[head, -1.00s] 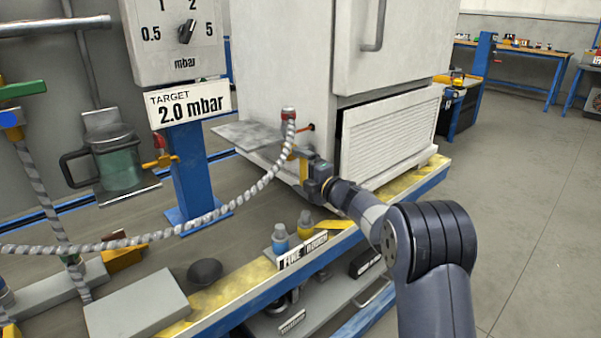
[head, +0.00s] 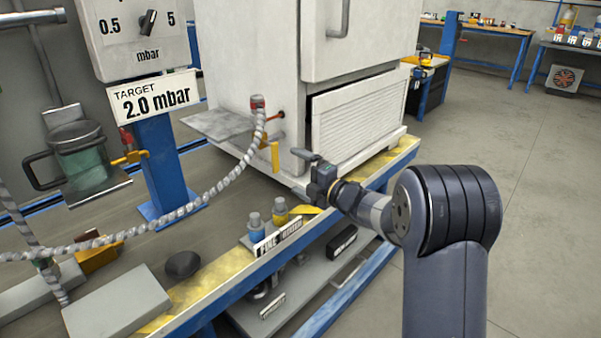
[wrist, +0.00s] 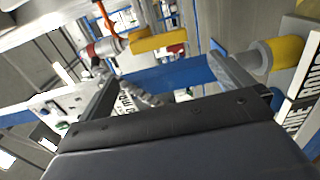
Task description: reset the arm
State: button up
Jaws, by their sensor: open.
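My gripper (head: 298,172) is in front of the white cabinet (head: 252,70), above the striped edge of the bench. It is open, and nothing shows between its fingers, which also frame the lower part of the wrist view (wrist: 168,85). A yellow handle (head: 275,157) hangs below the red-capped end of the braided hose (head: 215,192). The gripper is to the right of this handle and apart from it. In the wrist view the yellow handle (wrist: 160,42) lies beyond the fingers.
The target sign (head: 152,97) stands further left on a blue post (head: 155,165). The floor (head: 530,200) at the right is clear.

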aim_at(274, 160)
dwell(0.3)
jog(key=b+x, duration=0.2)
jog(key=x, duration=0.7)
jog(key=shift+w+a, duration=0.15)
jog(key=shift+w, duration=0.05)
jog(key=shift+w+a, duration=0.4)
jog(key=shift+a, duration=0.1)
jog(key=shift+d, duration=0.1)
